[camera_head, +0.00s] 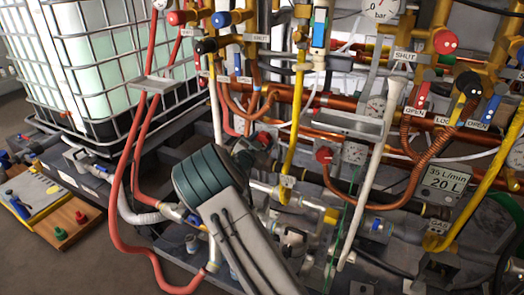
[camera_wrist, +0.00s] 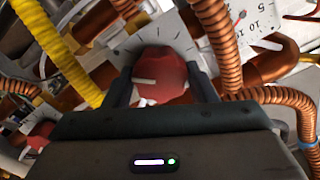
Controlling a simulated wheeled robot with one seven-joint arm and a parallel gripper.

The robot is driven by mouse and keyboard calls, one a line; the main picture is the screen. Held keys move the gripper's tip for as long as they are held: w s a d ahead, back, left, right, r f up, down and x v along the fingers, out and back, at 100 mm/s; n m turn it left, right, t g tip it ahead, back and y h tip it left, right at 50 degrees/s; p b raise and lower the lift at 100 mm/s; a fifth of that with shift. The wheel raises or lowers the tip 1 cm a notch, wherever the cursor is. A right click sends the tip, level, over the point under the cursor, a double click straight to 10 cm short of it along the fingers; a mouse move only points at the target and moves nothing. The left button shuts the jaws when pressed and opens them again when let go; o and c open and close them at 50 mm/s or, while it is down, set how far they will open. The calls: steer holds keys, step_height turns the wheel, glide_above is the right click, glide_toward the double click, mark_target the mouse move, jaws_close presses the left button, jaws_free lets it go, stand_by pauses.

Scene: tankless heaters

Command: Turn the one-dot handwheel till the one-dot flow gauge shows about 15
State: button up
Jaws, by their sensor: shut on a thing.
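A red handwheel (camera_wrist: 165,68) with a pale pointer bar sits in front of a white plate with dark scale marks in the wrist view. My gripper (camera_wrist: 161,88) is shut on it, one dark finger on each side. In the head view my gripper (camera_head: 250,150) is mostly hidden behind my wrist, with a red handwheel (camera_head: 263,140) showing just past it. A white gauge face (camera_wrist: 262,28) is partly in the wrist view at upper right, with the numerals 5 and 10 visible. Its reading and any identifying dot cannot be made out.
Another red handwheel (camera_head: 323,155) stands to the right of my gripper. Copper corrugated hoses (camera_wrist: 222,40) pass near the right finger. Red hoses (camera_head: 125,165) hang at left, beside a caged tank (camera_head: 100,70).

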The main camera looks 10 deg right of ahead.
steer(key=m+b, duration=0.7)
steer(key=b, duration=0.1)
steer(key=shift+f+m+b, duration=0.15)
steer(key=shift+m+b, duration=0.25)
stand_by(0.3)
steer(key=o, duration=0.7)
steer(key=shift+s, duration=0.1)
steer(key=p+v, duration=0.3)
steer(key=v, duration=1)
steer(key=shift+s+a, duration=0.25)
steer(key=shift+s, duration=0.05)
